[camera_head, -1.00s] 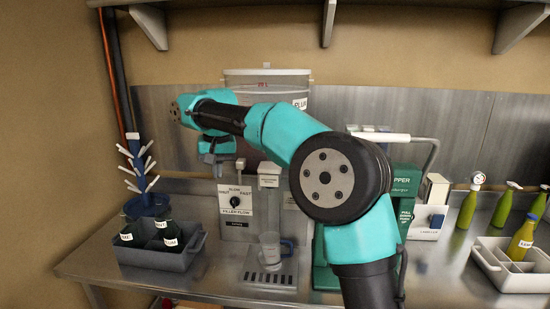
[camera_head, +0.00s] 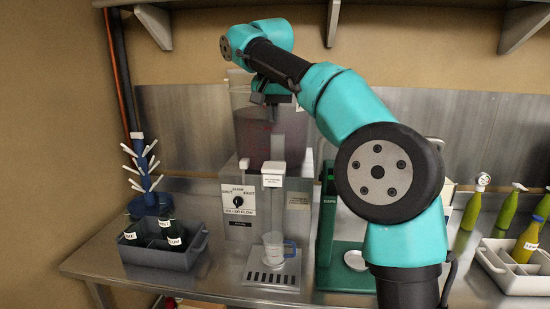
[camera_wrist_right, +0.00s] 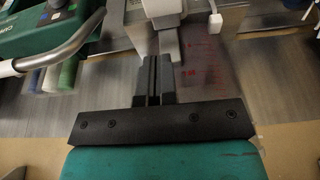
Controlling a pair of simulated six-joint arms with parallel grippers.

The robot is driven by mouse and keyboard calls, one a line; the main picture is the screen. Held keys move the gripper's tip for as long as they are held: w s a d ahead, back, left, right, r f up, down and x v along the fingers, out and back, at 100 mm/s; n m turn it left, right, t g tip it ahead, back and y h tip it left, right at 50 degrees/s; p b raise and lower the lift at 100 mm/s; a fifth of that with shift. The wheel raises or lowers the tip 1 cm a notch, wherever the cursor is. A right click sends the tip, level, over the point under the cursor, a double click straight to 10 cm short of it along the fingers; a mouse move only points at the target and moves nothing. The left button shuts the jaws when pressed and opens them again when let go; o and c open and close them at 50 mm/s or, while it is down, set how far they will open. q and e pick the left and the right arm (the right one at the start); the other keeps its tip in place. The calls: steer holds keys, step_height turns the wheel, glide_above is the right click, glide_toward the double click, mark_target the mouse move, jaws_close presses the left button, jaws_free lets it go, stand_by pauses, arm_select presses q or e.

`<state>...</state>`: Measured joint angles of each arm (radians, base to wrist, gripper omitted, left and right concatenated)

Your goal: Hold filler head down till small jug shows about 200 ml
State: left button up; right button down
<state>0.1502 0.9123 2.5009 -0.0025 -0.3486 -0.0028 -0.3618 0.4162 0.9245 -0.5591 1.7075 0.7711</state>
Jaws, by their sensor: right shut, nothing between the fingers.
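The small clear jug (camera_head: 273,247) with a blue handle stands upright on the slotted drip tray (camera_head: 271,278). No liquid level can be read in it. Above it is the pale, labelled filler head (camera_head: 273,176) on the filler, beside the flow dial (camera_head: 238,201). My right gripper (camera_head: 268,97) is shut and empty, well above the filler head and in front of the bucket (camera_head: 252,122). In the right wrist view, my shut fingers (camera_wrist_right: 154,62) point toward the pale filler parts (camera_wrist_right: 166,42); contact cannot be told. My left gripper is out of view.
A grey crate with dark bottles (camera_head: 160,256) and a blue drying tree (camera_head: 146,175) stand at the left. A green bottle-top machine (camera_head: 330,230) stands right of the tray. A white crate (camera_head: 512,272) holds bottles at far right.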

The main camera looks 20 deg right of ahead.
mark_target(275, 166)
steer(key=x, duration=1.2)
steer(key=shift+s+a+f, duration=0.15)
steer(key=shift+s, duration=0.2)
steer(key=shift+f, duration=0.6)
